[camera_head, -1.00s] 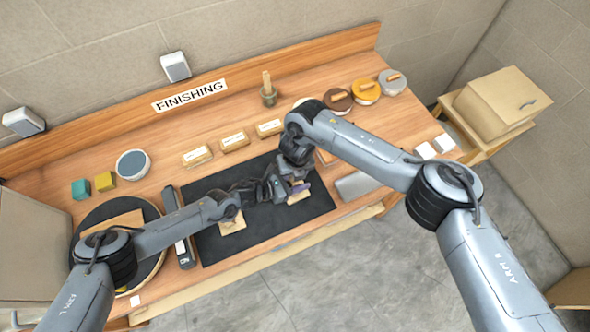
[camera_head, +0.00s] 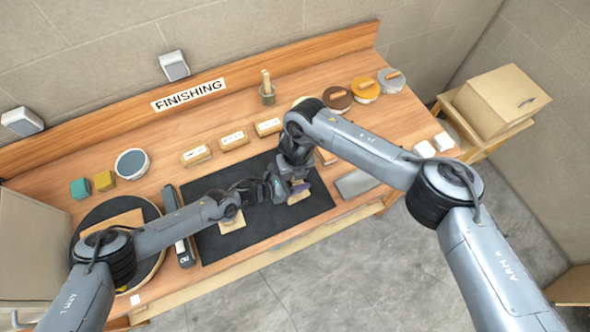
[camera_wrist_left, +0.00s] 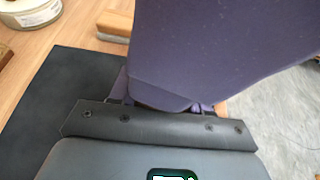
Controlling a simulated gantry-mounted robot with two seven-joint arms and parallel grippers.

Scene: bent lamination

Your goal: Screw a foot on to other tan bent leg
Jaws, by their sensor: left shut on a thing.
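My left gripper (camera_head: 296,188) reaches over the right part of the black mat (camera_head: 262,226) and is shut on a small tan piece (camera_head: 299,197), which looks like the tan bent leg. The purple fingers (camera_wrist_left: 215,50) fill much of the left wrist view and hide most of what they hold. My right arm comes down to the same spot. Its gripper's jaws are hidden among the links, and I cannot tell their state. Another tan piece (camera_head: 232,222) lies on the mat below my left forearm. I cannot make out a foot.
Several tan blocks (camera_head: 233,140) stand behind the mat. A round turntable (camera_head: 88,218) is at the left, beside a dark long tool (camera_head: 180,235). A grey pad (camera_head: 357,183) lies right of the mat.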

